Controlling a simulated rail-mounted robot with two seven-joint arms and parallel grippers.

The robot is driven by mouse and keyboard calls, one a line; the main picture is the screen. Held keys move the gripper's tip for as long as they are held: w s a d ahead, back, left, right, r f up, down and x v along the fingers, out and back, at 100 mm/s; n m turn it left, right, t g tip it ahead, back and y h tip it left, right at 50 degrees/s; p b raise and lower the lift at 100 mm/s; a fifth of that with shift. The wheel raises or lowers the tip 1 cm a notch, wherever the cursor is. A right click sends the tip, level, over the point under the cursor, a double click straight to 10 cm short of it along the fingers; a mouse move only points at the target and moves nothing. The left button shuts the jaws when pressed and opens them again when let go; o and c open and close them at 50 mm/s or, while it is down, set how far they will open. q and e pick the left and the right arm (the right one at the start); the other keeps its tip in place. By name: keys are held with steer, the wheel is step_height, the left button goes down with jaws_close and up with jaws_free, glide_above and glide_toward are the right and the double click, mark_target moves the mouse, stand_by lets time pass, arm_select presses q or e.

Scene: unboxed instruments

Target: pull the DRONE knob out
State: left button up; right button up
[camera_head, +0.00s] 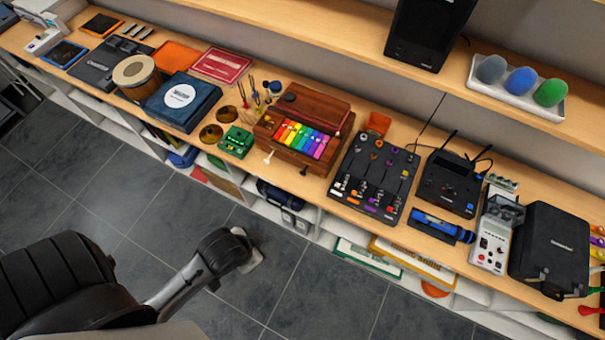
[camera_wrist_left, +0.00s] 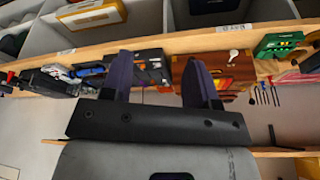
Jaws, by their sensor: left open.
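A wooden instrument box (camera_head: 297,125) with rainbow keys stands near the counter's front edge. A pale knob (camera_head: 268,157) and a dark knob (camera_head: 303,171) stick out of its front; I cannot read which is marked DRONE. In the left wrist view the wooden box (camera_wrist_left: 238,72) is partly hidden behind a finger, and the pale knob (camera_wrist_left: 234,54) shows on it. My left gripper (camera_wrist_left: 161,78) is open and empty, with its two dark fingers apart. In the head view my left arm ends over the floor, in front of the counter and apart from the box. My right gripper is not in view.
A green box (camera_head: 237,142) is left of the wooden box, and a black mixer (camera_head: 374,180) stands close on its right. A blue case (camera_head: 183,103) lies farther left. Open shelves run below the counter (camera_head: 333,202). The floor (camera_head: 310,285) in front is clear.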

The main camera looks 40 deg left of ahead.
arm_select(q)
steer(key=m+t+y+b, duration=0.4)
steer(key=m+t+b, duration=1)
steer(key=m+b, duration=1.8)
glide_toward(302, 175)
steer(key=w+n+b, duration=0.1)
steer(key=w+b, duration=0.1)
steer(key=w, duration=0.1)
steer(key=w+a+n+b, duration=0.1)
steer(key=w+b, duration=0.1)
steer(key=w, duration=0.1)
steer(key=w+a+n+b, duration=0.1)
steer(key=w+b, duration=0.1)
steer(key=w, duration=0.2)
steer(key=shift+w+n, duration=0.1)
steer(key=shift+n, duration=0.2)
steer(key=shift+y, duration=0.3)
